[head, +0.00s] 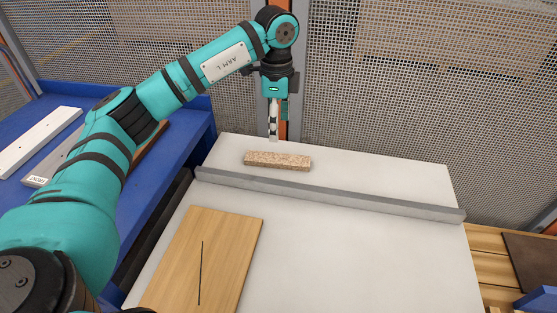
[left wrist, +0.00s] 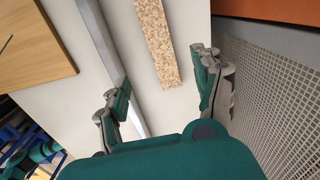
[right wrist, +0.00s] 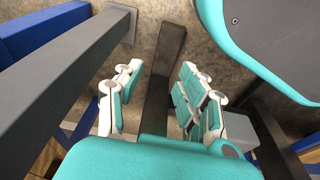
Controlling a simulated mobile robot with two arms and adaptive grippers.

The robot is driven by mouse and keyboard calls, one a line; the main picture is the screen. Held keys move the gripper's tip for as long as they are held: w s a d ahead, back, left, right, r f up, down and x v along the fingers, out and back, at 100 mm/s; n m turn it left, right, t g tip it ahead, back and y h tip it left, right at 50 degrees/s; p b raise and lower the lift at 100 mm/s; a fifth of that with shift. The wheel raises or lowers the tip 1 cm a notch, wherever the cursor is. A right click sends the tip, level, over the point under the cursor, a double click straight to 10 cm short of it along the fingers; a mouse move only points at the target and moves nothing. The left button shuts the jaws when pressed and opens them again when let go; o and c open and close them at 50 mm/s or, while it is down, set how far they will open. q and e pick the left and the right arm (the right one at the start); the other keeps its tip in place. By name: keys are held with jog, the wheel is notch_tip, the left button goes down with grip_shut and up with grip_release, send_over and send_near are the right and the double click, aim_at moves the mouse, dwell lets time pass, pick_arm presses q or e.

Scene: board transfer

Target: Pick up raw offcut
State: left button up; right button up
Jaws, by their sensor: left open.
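The raw offcut, a short speckled chipboard strip (head: 277,162), lies flat on the white table top behind the grey rail. In the left wrist view the offcut (left wrist: 158,42) runs from the top edge toward the space between my fingers. My left gripper (head: 273,136) points down at the back of the table, just behind the offcut as the head view shows it.
The grey rail (head: 330,195) crosses the white table top (head: 360,250) in front of the offcut. A wooden board with a dark slot (head: 225,255) lies at the front left. A blue bench (head: 180,165) with boards stands left. A mesh fence (head: 400,80) rises close behind.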

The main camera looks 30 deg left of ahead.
pick_arm(q)
send_over(278, 158)
notch_tip(278, 158, down, 5)
jog(key=shift+s, duration=0.15)
jog(key=shift+f+b, duration=0.55)
jog(key=shift+f, duration=2.45)
pick_arm(e)
jog(key=r, duration=0.1)
jog(key=w+r, duration=0.2)
jog(key=shift+a+r, duration=0.15)
jog(key=shift+r, duration=0.25)
pick_arm(q)
jog(key=shift+c, duration=0.2)
jog(key=shift+r, duration=0.1)
jog(key=c, duration=1.2)
jog(key=shift+c, duration=0.2)
